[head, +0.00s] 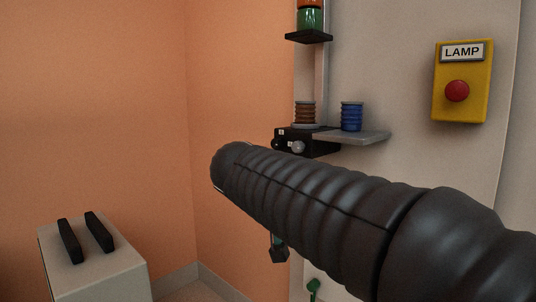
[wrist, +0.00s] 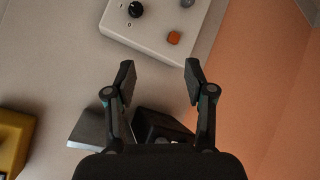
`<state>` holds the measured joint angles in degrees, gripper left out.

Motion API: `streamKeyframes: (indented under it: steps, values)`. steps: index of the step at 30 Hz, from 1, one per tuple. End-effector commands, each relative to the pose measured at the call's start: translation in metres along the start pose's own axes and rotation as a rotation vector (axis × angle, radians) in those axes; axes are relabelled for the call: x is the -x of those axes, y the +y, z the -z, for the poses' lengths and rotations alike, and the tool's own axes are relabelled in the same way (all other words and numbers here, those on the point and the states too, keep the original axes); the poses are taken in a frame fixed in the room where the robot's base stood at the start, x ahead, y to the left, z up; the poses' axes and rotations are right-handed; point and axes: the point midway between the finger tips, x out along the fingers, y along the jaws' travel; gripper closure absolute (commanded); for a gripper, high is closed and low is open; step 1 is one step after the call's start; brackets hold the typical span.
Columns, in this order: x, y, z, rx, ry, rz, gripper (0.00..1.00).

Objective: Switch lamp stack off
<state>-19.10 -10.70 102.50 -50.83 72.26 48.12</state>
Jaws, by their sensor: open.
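The lamp stack (head: 310,18) is at the top edge of the head view, with an orange and a green section above a black bracket; its top is cut off. A yellow box (head: 482,106) labelled LAMP, with a red round button (head: 457,91), is on the panel at the right. A yellow box (wrist: 12,140) also shows at the left edge of the wrist view. My gripper (wrist: 160,70) is open and empty in the wrist view, its fingers apart below a pale control box (wrist: 160,42).
The control box has a black knob (wrist: 135,9) marked I and 0, and an orange button (wrist: 174,37). A grey shelf (head: 365,137) holds a blue ribbed piece (head: 352,116); a brown ribbed piece (head: 305,113) stands beside it. A pale block (head: 100,268) with black bars stands lower left.

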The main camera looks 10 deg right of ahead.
Motion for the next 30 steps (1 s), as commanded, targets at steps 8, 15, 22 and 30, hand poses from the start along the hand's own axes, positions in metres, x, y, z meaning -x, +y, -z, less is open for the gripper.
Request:
streamKeyframes:
  steps: [8, 15, 22, 30]
  values:
    - [0.041, -0.072, 0.11, -0.29, 0.364, -0.197, 0.46]
    - [0.082, -0.108, 0.148, -0.49, 0.582, -0.239, 0.46]
    - [0.083, -0.108, 0.16, -0.533, 0.626, -0.245, 0.46]
    - [0.047, -0.09, 0.182, -0.531, 0.623, -0.246, 0.46]
